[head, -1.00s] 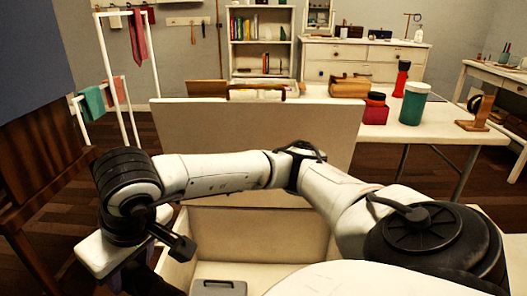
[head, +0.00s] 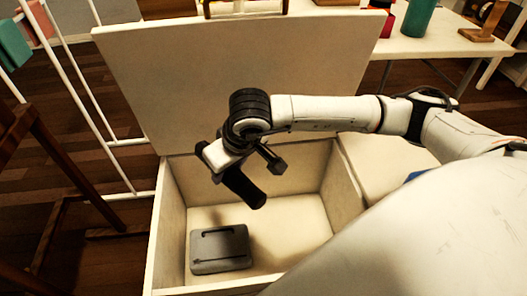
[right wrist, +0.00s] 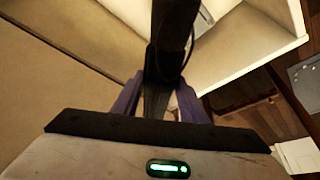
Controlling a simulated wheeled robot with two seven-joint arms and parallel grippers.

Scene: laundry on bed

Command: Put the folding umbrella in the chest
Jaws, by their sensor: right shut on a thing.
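The chest (head: 167,215) is a cream, open box with its lid (head: 235,85) raised at the back. My right gripper (head: 229,174) is over the open chest, toward its back left. It is shut on the folding umbrella (head: 247,190), a dark, short cylinder that hangs tilted down to the right, above the chest floor. In the right wrist view, the dark umbrella (right wrist: 173,35) sits between the purplish fingers of the right gripper (right wrist: 160,100). Its gripped part is partly hidden. My left gripper is not in view.
A grey flat case (head: 219,250) lies on the chest floor at the front left; the floor to its right is clear. A wooden frame (head: 60,150) and a white rack (head: 85,95) stand left of the chest. A table (head: 440,48) with items is behind right.

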